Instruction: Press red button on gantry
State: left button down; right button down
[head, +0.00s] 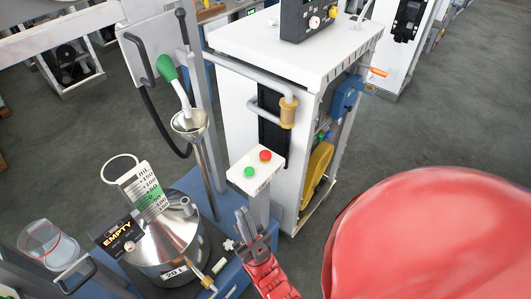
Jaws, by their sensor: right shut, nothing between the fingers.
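The red button (265,155) sits on top of a small white button box (255,178), beside a green button (249,171) to its lower left. The box stands on a white post beside the tall white machine cabinet. My right gripper (245,218) is shut and empty. In the picture it is just below the button box and apart from the red button. My red right arm fills the lower right. My left gripper is not in view.
A steel vessel (160,240) with an "EMPTY" tag stands left of my gripper. A funnel (188,121) with a green-handled nozzle (167,68) is above it. The white cabinet (240,112) stands behind the box. Grey floor is open at right.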

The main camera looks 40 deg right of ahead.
aim_at(264, 154)
jog(key=i+j+z, duration=0.1)
jog(key=z, duration=0.3)
jog(key=i+j+z, duration=0.1)
jog(key=z, duration=0.25)
jog(key=j, duration=0.1)
